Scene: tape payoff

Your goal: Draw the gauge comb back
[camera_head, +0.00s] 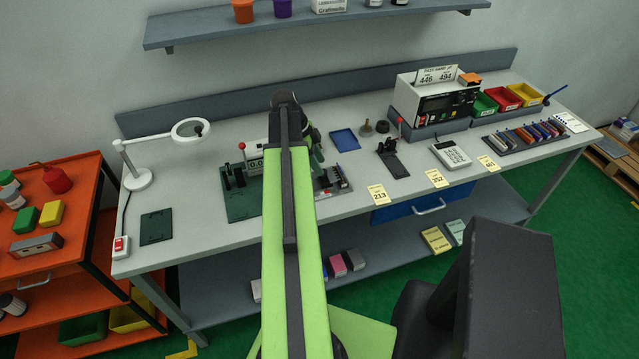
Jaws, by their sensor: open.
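A small fixture with a row of dark upright teeth (332,178), which looks like the gauge comb, stands on the bench just right of my arm. Its left part is hidden behind the arm. A dark green base plate (242,204) with black posts and a red-knobbed lever lies to the left of my arm, beside a white counter display (255,166). My gripper (318,152) hangs beyond the green arm link, close above the comb's back end. It is open, mostly hidden, and I cannot tell whether it touches anything.
The grey bench (205,205) holds a magnifier lamp (150,150), a blue tray (345,140), a black stand with a red-knobbed lever (392,155), a calculator (450,154) and a boxed instrument (432,105). A shelf (320,28) hangs above.

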